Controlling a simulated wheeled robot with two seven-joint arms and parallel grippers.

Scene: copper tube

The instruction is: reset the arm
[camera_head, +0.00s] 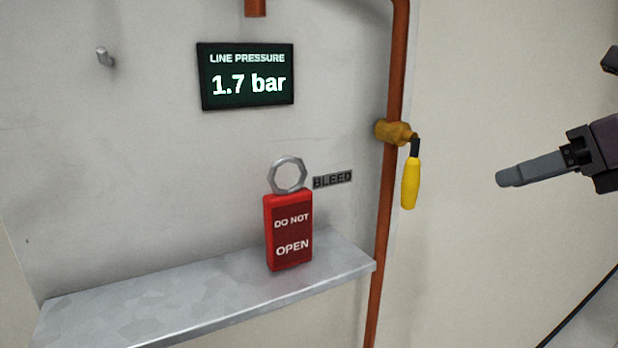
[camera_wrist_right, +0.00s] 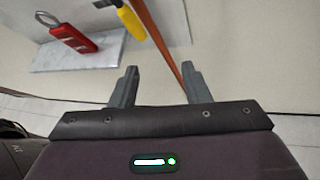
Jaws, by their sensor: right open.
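My right gripper (camera_head: 508,178) comes in from the right edge in the head view, off to the right of the yellow valve handle (camera_head: 410,183) and apart from it. In the right wrist view its two fingers (camera_wrist_right: 158,84) stand apart with nothing between them, so it is open and empty. The yellow handle (camera_wrist_right: 128,22) also shows there, beyond the fingers. It hangs down from a brass valve (camera_head: 393,132) on the copper pipe (camera_head: 386,215). My left gripper is in neither view.
A red "DO NOT OPEN" tag (camera_head: 289,232) with a grey ring (camera_head: 289,175) stands on a metal shelf (camera_head: 150,308). A display (camera_head: 246,76) on the panel reads 1.7 bar. A "BLEED" label (camera_head: 332,180) and a small peg (camera_head: 105,57) are on the panel.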

